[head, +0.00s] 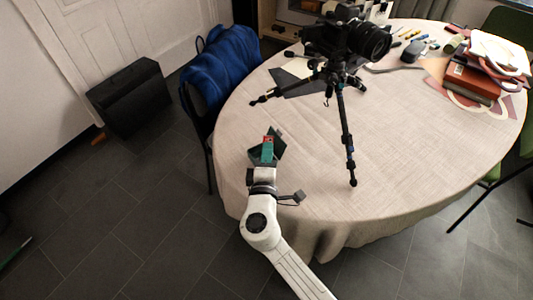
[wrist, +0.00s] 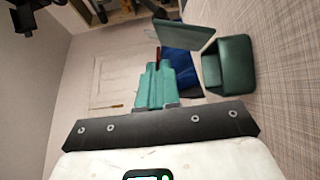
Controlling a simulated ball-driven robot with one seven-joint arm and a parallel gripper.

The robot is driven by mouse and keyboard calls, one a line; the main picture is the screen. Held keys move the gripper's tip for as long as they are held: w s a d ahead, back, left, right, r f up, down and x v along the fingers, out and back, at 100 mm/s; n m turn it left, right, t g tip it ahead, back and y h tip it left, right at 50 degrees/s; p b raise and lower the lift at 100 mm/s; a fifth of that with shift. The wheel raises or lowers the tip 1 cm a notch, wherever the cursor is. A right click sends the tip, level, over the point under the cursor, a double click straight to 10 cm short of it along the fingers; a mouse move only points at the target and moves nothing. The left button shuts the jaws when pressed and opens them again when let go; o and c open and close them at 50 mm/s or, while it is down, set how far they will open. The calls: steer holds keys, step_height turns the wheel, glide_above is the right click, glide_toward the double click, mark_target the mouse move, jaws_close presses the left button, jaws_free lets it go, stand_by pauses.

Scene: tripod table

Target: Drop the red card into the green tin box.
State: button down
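The green tin box (head: 280,149) stands on the table near its left front edge, with its lid (wrist: 184,38) swung open. In the wrist view the open box (wrist: 228,68) is to the right of my fingers. My gripper (head: 267,150) has teal fingers, which are close together in the wrist view (wrist: 158,72). They are shut on the red card (wrist: 158,55), seen as a thin dark red strip at the fingertips. In the head view the card (head: 267,139) shows in front of the box, which my gripper partly hides. The box's inside floor is not clearly visible.
A black tripod with a camera (head: 345,38) stands on the round table (head: 300,205), one leg reaching towards the front. Books (head: 473,80) and small items lie at the back right. A chair with blue cloth (head: 222,66) is at the left.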

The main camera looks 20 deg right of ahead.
steer(key=c, duration=1.8)
jaws_free()
steer(key=o, duration=0.5)
steer(key=shift+s, duration=0.1)
steer(key=b+v, duration=0.1)
steer(key=v, duration=0.9)
steer(key=shift+s+a, duration=0.25)
steer(key=shift+s, duration=0.05)
